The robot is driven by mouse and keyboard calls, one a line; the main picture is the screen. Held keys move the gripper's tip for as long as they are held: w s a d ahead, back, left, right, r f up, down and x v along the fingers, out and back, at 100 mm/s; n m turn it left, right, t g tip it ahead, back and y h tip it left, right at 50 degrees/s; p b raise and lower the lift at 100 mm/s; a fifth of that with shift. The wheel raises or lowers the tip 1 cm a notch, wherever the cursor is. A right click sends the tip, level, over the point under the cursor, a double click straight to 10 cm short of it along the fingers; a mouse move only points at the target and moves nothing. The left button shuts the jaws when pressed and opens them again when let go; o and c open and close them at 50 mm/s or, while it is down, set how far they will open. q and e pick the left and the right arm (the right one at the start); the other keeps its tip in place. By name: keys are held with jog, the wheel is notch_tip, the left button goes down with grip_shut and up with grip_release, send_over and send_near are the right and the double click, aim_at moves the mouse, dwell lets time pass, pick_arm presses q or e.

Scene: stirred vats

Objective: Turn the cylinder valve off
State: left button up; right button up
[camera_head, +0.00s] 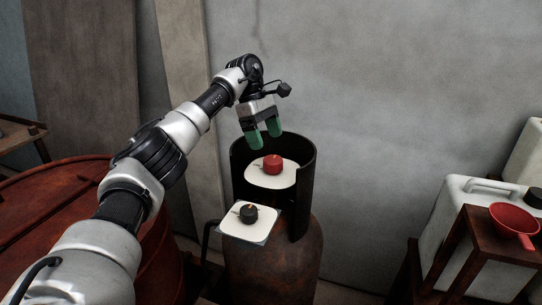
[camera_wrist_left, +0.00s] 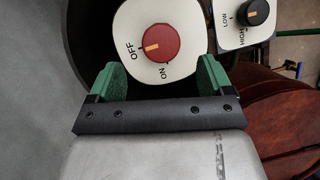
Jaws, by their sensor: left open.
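The red valve knob (camera_head: 272,164) sits on a white plate inside the dark, open-fronted collar (camera_head: 307,165) of a rusty gas cylinder (camera_head: 275,262). My left gripper (camera_head: 265,139) has two green fingers and is open and empty, above the collar and apart from the knob. In the left wrist view its fingers (camera_wrist_left: 160,75) stand wide apart with the knob beyond them. My right gripper is not in view.
A black knob (camera_head: 249,213) marked LOW and HIGH sits on a second white plate in front of the collar. A rusty red drum (camera_head: 60,225) stands left. At right are a white canister (camera_head: 455,197) and a wooden stand with a red funnel (camera_head: 512,218). A grey wall is behind.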

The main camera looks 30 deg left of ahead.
pick_arm(q)
jog(key=v, duration=0.4)
jog(key=shift+r, duration=0.1)
dwell(0.4)
